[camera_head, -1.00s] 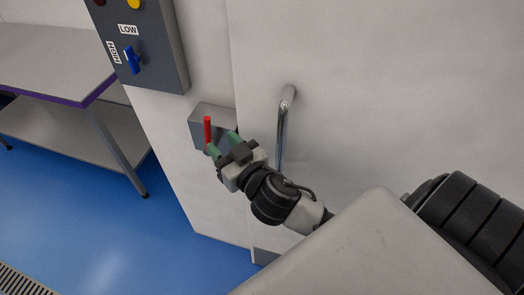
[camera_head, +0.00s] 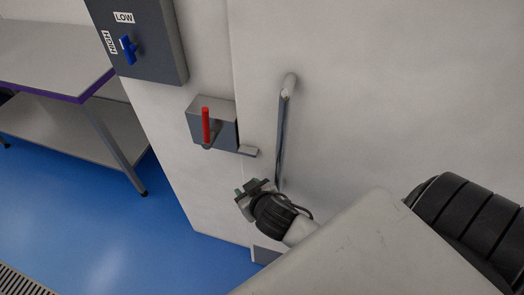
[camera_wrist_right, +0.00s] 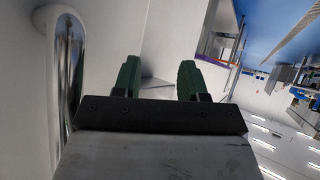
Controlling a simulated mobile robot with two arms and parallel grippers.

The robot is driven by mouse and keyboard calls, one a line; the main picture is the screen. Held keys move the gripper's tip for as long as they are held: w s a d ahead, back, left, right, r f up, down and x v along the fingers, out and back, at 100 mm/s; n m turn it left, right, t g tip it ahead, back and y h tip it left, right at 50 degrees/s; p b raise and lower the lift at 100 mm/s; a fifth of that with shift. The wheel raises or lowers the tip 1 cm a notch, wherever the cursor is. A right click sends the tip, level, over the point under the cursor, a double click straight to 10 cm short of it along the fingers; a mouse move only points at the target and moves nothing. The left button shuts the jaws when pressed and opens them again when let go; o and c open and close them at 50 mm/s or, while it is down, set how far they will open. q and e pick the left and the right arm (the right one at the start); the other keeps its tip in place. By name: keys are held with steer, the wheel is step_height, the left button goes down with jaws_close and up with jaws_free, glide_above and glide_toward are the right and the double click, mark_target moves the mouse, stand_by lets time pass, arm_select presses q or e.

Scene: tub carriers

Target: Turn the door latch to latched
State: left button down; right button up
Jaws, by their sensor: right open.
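The door latch (camera_head: 212,123) is a grey box on the wall beside the door, with a red handle (camera_head: 206,125) that stands upright on its front. A small grey plate (camera_head: 248,150) sticks out to the right of the box at the door's edge. My right gripper (camera_head: 245,189) is below the latch, apart from the red handle, with nothing between its fingers. In the right wrist view its two green fingers (camera_wrist_right: 158,82) are spread apart, with a grey surface behind them. My left gripper is not in view.
A vertical chrome door handle (camera_head: 283,130) stands close to my right arm, and it also shows in the right wrist view (camera_wrist_right: 70,75). A grey control panel (camera_head: 145,40) with a blue switch hangs at upper left. A purple-edged table (camera_head: 50,60) stands at left.

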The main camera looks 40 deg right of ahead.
steer(key=s+f+g+b, duration=0.2)
steer(key=s+f+g, duration=0.2)
steer(key=f, duration=0.9)
steer(key=shift+s+d+n, duration=0.2)
steer(key=shift+s+n, duration=0.1)
steer(key=shift+s, duration=0.45)
steer(key=shift+f, duration=0.1)
